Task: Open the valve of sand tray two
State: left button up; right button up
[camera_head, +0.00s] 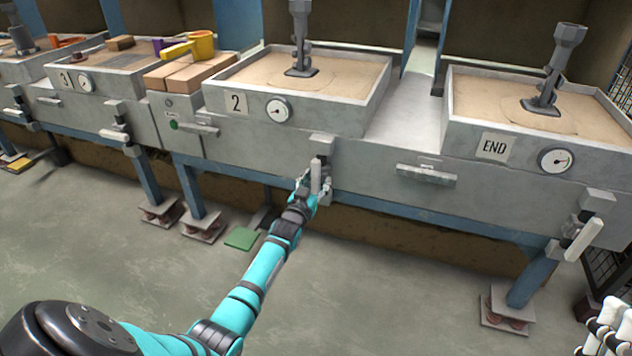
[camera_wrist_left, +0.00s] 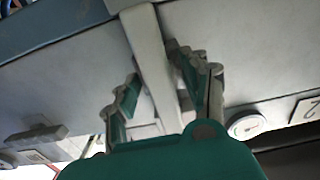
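Sand tray two (camera_head: 236,103) is a grey metal box filled with sand, with a "2" label and a round gauge (camera_head: 279,110) on its front. Its valve handle (camera_head: 316,176) is a pale upright bar below the tray's right front. My left gripper (camera_head: 312,188) is at this handle. In the left wrist view the gripper (camera_wrist_left: 160,95) has one finger on each side of the pale handle (camera_wrist_left: 150,60). A gap shows at the left finger; the right finger is close to the bar. A white and black segmented part at the lower right corner may be my right gripper, mostly cut off.
Tray 3 (camera_head: 66,80) is at the left. A yellow scoop (camera_head: 200,45) lies on wooden blocks (camera_head: 190,73). A green pad (camera_head: 242,238) is on the floor. The floor in front is mostly clear.

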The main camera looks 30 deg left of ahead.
pick_arm(q)
jog(key=v, duration=1.2)
jog(key=shift+r, duration=0.1)
